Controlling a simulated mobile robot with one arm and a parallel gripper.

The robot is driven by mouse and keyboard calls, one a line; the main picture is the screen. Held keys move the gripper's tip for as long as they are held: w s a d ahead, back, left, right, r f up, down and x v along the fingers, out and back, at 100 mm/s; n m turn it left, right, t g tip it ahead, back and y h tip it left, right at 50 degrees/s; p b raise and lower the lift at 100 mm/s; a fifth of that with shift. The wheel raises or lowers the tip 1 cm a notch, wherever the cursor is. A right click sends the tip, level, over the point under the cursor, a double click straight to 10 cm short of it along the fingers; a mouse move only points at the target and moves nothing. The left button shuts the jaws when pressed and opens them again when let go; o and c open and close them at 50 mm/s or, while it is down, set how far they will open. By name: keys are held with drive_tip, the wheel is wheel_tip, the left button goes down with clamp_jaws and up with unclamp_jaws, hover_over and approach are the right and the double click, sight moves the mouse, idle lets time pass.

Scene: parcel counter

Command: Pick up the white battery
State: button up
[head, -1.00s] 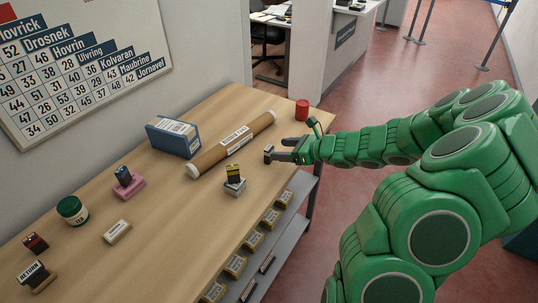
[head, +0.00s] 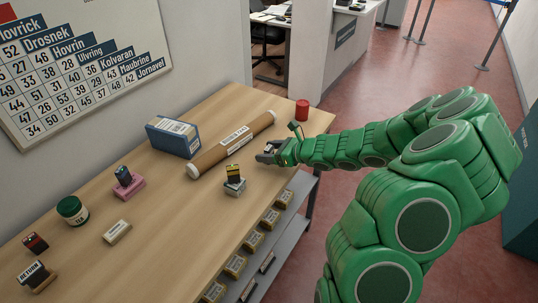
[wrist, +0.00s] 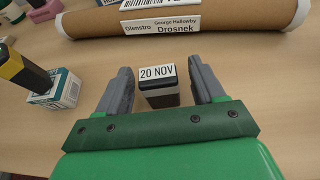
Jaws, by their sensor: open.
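My gripper (head: 264,157) is low over the right part of the wooden counter, just right of the brown tube. In the wrist view my gripper (wrist: 160,82) is open, its two grey fingers on either side of a small dark block (wrist: 160,93) with a white face reading "20 NOV". Gaps show between block and fingers. In the head view this block is mostly hidden by the gripper. A pale block with a label (head: 117,231) lies at the counter's front left, well away from my gripper.
A brown labelled tube (head: 231,145) lies behind my gripper. A yellow and black block (head: 233,173) stands on a small white-teal box (head: 235,187) to the left. A blue box (head: 172,138), red cylinder (head: 302,110) and green jar (head: 72,210) stand farther off. The front middle is clear.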

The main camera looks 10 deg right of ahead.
drive_tip(key=c, duration=1.1)
drive_tip(key=shift+r, duration=0.1)
